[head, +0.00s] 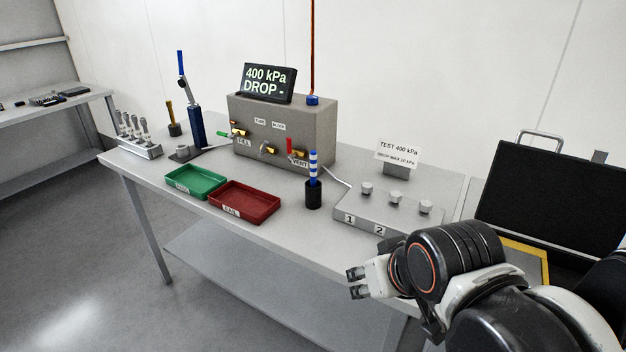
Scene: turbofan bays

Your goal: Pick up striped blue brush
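The striped blue brush (313,166) has blue and white bands and stands upright in a small black cup (313,196) near the front of the grey bench. Its lower end is hidden in the cup. My gripper (354,283) is at the lower right, in front of the bench's front edge and to the right of the brush, pointing left. Its two fingertips are apart with nothing between them.
The red tray (277,208) and green tray (190,193) lie left of the cup. A grey test box (283,125) stands behind it. A panel with knobs (386,225) is to its right. An open black case (550,205) stands far right.

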